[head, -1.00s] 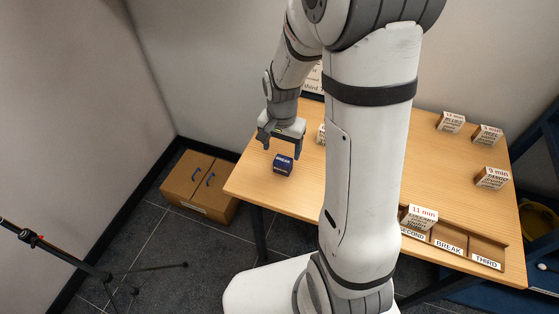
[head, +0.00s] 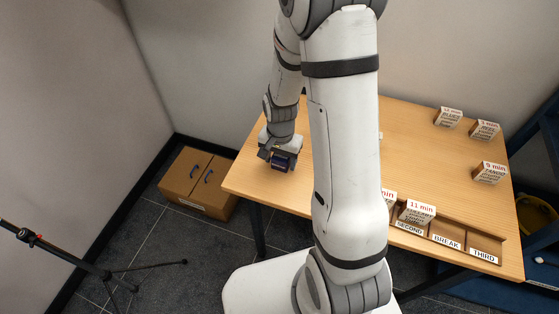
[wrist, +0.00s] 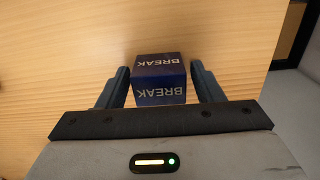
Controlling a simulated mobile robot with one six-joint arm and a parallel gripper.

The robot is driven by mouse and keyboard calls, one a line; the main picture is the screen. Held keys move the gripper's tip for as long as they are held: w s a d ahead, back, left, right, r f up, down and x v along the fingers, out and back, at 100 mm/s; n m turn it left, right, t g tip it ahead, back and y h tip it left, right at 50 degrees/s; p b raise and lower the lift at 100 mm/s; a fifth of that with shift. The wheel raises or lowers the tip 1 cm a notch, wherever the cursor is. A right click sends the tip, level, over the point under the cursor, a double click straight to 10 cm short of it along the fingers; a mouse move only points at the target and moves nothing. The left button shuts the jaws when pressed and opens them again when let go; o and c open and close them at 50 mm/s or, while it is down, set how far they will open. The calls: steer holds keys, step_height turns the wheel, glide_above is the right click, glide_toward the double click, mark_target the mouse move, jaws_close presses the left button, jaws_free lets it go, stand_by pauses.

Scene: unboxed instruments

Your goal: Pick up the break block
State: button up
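The break block is a dark blue cube marked BREAK; it shows in the wrist view (wrist: 160,80) between my fingers. In the head view the break block (head: 283,162) is partly covered by my gripper (head: 280,161), at the left part of the table. In the wrist view my gripper (wrist: 162,82) is open, one finger on each side of the block. A narrow gap shows between the block and each finger. The block appears to rest on the wooden table (wrist: 60,60).
A slotted tray (head: 466,242) labelled SECOND, BREAK and THIRD lies at the table's front right; an 11 min block (head: 416,212) stands in SECOND. BREAK and THIRD are empty. Several white-topped blocks, including a 9 min block (head: 489,172), stand at right. A cardboard box (head: 197,182) sits on the floor.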

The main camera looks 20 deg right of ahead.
steer(key=c, duration=0.8)
